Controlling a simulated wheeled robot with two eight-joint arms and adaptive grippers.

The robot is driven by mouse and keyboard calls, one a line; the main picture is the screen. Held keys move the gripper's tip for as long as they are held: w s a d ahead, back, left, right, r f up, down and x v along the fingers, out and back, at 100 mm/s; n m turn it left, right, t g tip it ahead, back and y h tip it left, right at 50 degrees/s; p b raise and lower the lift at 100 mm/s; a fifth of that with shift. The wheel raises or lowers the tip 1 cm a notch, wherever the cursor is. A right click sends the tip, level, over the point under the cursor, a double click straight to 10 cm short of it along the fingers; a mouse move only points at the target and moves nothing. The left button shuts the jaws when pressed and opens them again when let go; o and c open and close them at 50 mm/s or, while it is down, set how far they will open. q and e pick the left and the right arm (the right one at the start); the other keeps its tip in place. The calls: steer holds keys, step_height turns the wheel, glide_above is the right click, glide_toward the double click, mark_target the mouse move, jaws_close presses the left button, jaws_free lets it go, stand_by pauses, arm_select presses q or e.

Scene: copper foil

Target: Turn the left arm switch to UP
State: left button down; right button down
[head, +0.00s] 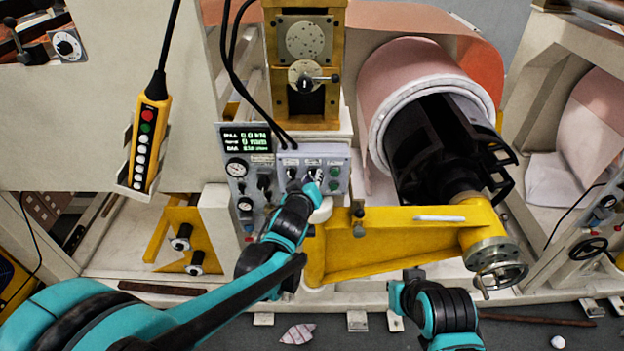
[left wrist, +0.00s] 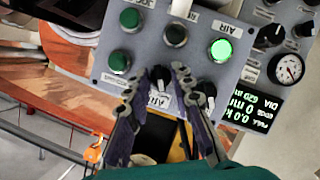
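A grey control panel (head: 340,158) on the machine carries small black switches and green buttons. My left gripper (head: 311,186) is at this panel and hides part of it in the head view. In the left wrist view the panel appears upside down, and a black switch knob (left wrist: 160,78) sits between the two fingertips of my left gripper (left wrist: 157,80). The fingers stand apart on either side of the knob; contact is not clear. Another black switch (left wrist: 207,89) is just right of the fingers. The switch labels are too blurred to read surely. My right gripper (head: 402,290) is low at the front, apart from the panel.
A yellow arm (head: 390,245) with a handwheel (head: 500,275) extends right below the panel. A copper foil roll (head: 410,75) stands at the back right. A yellow pendant (head: 147,140) hangs at left. A display with gauges (head: 246,145) is left of the panel.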

arm_select(q)
steer(key=shift+y, duration=0.3)
steer(key=m+y, duration=0.1)
steer(key=m, duration=0.1)
steer(key=m+y+b, duration=0.1)
steer(key=m+y, duration=0.1)
steer(key=m, duration=0.1)
steer(key=m+y+b, duration=0.1)
steer(key=m+y, duration=0.1)
steer(key=m, duration=0.1)
steer(key=shift+d, duration=0.3)
steer(key=shift+b, duration=0.3)
stand_by(0.3)
steer(key=c, duration=1.7)
jaws_free()
steer(key=v, duration=1.2)
steer(key=shift+d, duration=0.15)
